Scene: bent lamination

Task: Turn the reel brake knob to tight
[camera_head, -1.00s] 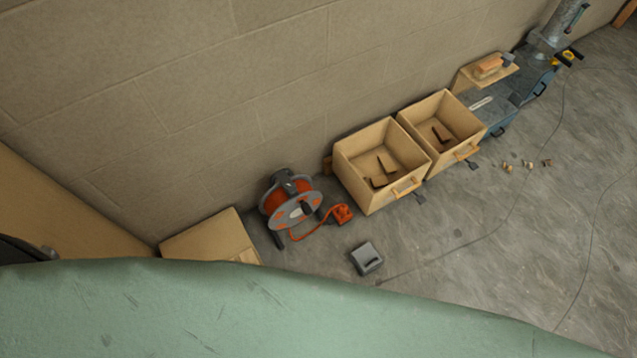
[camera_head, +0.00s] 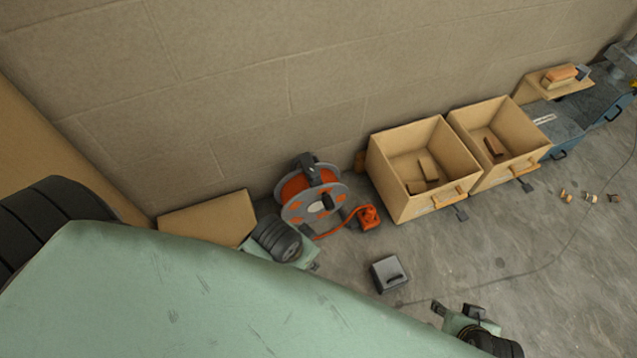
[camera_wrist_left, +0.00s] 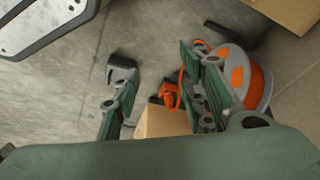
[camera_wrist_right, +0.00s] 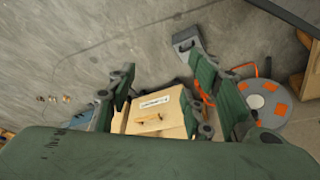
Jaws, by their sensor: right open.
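The cable reel (camera_head: 310,195) stands on the floor against the wall, with an orange drum and grey side disc. A dark knob (camera_head: 327,201) shows on its face; its setting cannot be read. The reel also shows at right in the left wrist view (camera_wrist_left: 262,85), partly behind a finger, and in the right wrist view (camera_wrist_right: 272,103). My right gripper (camera_head: 457,309) is low at the right, apart from the reel; its fingers are open and empty in its wrist view (camera_wrist_right: 160,85). My left gripper's fingers are spread and empty in its wrist view (camera_wrist_left: 155,90); one finger overlaps the reel.
An orange plug piece (camera_head: 368,217) lies by the reel. A grey box (camera_head: 390,273) sits on the floor in front. Two open wooden crates (camera_head: 408,208) (camera_head: 510,175) stand right of the reel. A cardboard box (camera_head: 205,220) is at its left. Floor in front of the crates is mostly clear.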

